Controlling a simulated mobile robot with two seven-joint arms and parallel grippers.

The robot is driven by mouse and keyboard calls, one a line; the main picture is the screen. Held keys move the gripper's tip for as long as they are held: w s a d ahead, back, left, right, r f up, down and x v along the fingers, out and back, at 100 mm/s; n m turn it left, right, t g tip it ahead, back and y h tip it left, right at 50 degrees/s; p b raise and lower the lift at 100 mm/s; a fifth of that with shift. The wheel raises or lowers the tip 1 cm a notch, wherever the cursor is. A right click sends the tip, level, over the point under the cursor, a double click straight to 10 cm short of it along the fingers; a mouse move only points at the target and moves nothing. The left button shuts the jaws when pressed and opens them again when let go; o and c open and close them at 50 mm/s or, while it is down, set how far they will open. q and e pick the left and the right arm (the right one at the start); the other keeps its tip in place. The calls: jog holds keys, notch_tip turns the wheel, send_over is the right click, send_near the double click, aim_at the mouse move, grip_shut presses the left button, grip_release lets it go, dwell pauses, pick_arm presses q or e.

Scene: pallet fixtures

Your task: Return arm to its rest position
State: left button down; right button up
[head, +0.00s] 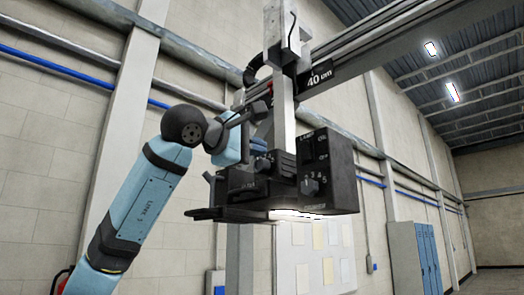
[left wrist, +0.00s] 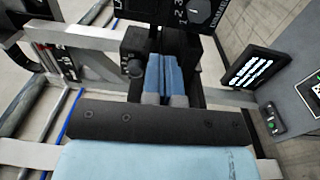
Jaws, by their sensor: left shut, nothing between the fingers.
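My left arm (head: 135,205) comes in from the lower left of the head view and bends at a black joint towards a dark machine head (head: 328,172). My left gripper (head: 263,163) is small and partly hidden against the machine's dark parts. In the left wrist view its blue and grey fingers (left wrist: 165,64) lie together, shut, with nothing between them. They are close in front of the machine's dark housing; I cannot tell whether they touch it. My right arm and gripper are not in view.
The machine head hangs by a grey post (head: 283,110) and an overhead rail (head: 372,45) with a "40 cm" sign (head: 319,77). A numbered knob (left wrist: 201,11), a lit screen (left wrist: 250,70) and a grey console (left wrist: 300,98) show near the gripper. Blue lockers (head: 415,255) stand far right.

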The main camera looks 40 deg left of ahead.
pick_arm(q)
jog(key=shift+w+a+f, duration=0.1)
jog(key=shift+w+f, duration=0.05)
jog(key=shift+w, duration=0.1)
jog(key=shift+s, duration=0.1)
